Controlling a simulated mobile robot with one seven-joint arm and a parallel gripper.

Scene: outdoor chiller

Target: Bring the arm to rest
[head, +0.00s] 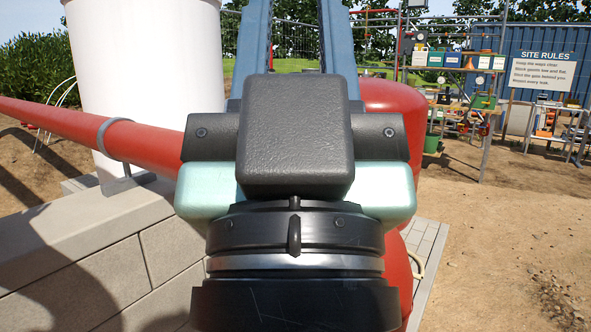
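My gripper (296,40) fills the middle of the head view, seen from behind. Its black wrist rings are at the bottom edge, with a black block and pale teal sides above. Two blue-grey fingers rise from the block and run out of the top of the picture. They stand apart, with fence and greenery showing between them. Their tips are out of frame, and I see nothing held between the parts that show. The gripper hides the middle of the scene.
A red pipe (50,117) in a grey clamp runs in from the left, before a white tank (145,60) and above a block wall (100,265). A red vessel (390,97) stands behind my gripper. Bare ground (490,240) lies right; shelves (458,68) and a sign (542,75) stand beyond.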

